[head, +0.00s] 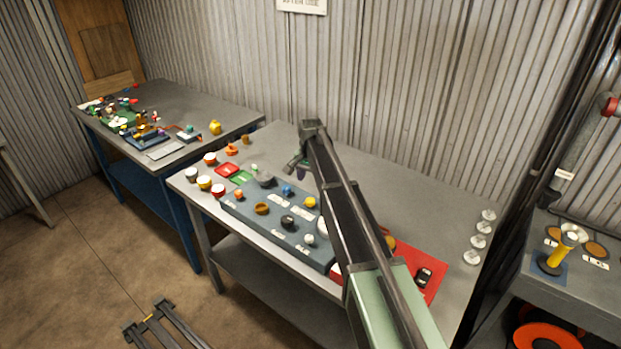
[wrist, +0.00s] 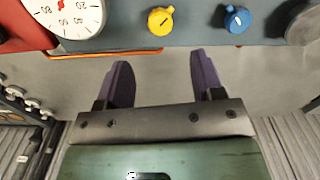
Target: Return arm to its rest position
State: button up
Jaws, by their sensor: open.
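My gripper (wrist: 160,65) shows in the wrist view with its two purple fingers spread apart and nothing between them. In the head view my gripper (head: 301,171) hangs over the back part of the middle bench (head: 400,187), partly hidden behind my arm. The arm reaches from the lower right up across the bench. The grey panel (head: 270,222) with knobs lies in front of and below the gripper. In the wrist view a yellow knob (wrist: 160,21), a blue knob (wrist: 236,19) and a white dial (wrist: 70,14) sit beyond the fingertips, apart from them.
A red mat (head: 430,262) lies partly behind my arm. Several clear pieces (head: 480,241) line the bench's right end. Small red, white and yellow cups (head: 204,183) stand at its left. A cluttered left bench (head: 160,100) and a corrugated wall (head: 400,90) bound the space.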

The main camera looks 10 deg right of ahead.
jog(key=s+r+n, duration=0.1)
jog(key=s+n, duration=0.7)
jog(key=s, duration=2.8)
jog(key=shift+s+r, duration=0.25)
jog(key=shift+r, duration=0.1)
